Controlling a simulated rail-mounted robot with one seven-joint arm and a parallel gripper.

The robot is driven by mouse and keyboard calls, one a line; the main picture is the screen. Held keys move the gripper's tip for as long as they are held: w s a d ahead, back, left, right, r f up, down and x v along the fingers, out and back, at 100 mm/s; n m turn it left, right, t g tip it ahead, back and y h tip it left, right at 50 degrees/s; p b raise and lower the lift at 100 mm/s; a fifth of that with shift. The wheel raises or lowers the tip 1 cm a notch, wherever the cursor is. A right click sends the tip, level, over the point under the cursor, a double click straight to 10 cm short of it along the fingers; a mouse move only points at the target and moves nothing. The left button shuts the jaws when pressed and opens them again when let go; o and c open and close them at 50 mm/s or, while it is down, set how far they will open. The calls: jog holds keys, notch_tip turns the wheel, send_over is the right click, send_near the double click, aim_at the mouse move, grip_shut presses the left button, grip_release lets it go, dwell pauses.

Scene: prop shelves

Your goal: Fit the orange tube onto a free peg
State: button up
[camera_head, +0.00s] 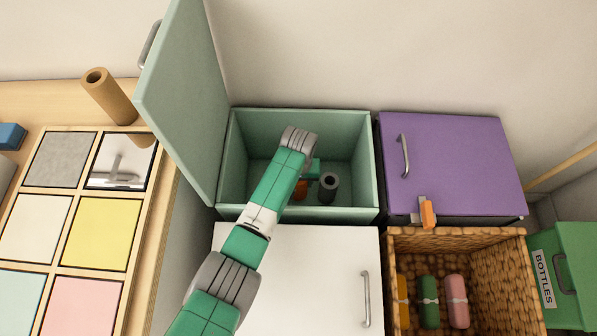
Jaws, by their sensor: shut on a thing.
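The orange tube (301,190) is low inside the open green box (232,190), mostly hidden by my arm. My gripper (307,177) reaches down into this box and is shut on the orange tube; the fingertips are largely hidden. A dark grey tube (329,187) stands upright just right of it, with its hollow top showing. I cannot see a bare peg clearly.
The box's lid (185,95) stands open at the left. A closed purple box (455,160) is at the right, with a small orange piece (428,213) at its front edge. A white box (310,275), wicker basket (460,236) and brown tube (108,97) surround it.

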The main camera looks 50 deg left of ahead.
jog(key=shift+f+b, duration=0.8)
jog(key=shift+f, duration=0.35)
jog(key=o, duration=1.1)
jog(key=shift+r, duration=0.1)
notch_tip(320, 180, up, 26)
jog(key=p, duration=2.6)
